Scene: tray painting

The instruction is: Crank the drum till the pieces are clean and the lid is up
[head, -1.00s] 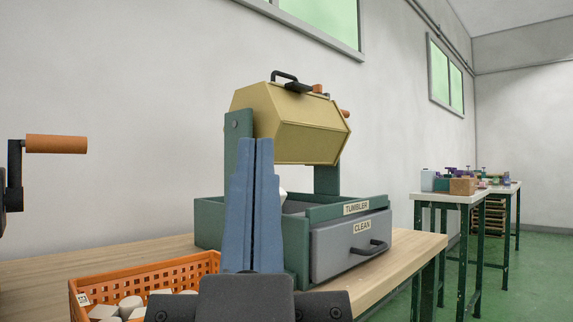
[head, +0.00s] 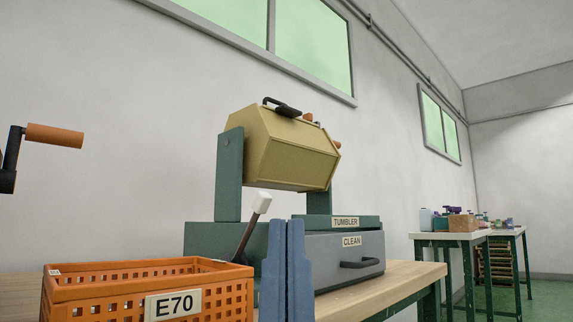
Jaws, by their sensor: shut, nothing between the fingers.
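The tan, many-sided drum (head: 285,150) hangs between two green posts of the tumbler (head: 229,172). A black handle (head: 282,107) sits on its top face, which suggests the lid side is up. Orange grips (head: 337,145) show at its far right side, partly hidden. The grey drawer marked CLEAN (head: 340,262) is closed below. The pieces inside the drum cannot be seen. My gripper (head: 286,228) is shut and empty, its blue fingers upright in front of the tumbler's base, below the drum and apart from it.
An orange crate (head: 100,287) marked E70 stands at the front left. A dark lever with a white tip (head: 261,202) leans beside the tumbler. An orange-handled crank (head: 55,135) shows at the left edge. Laden tables (head: 455,236) stand at the right.

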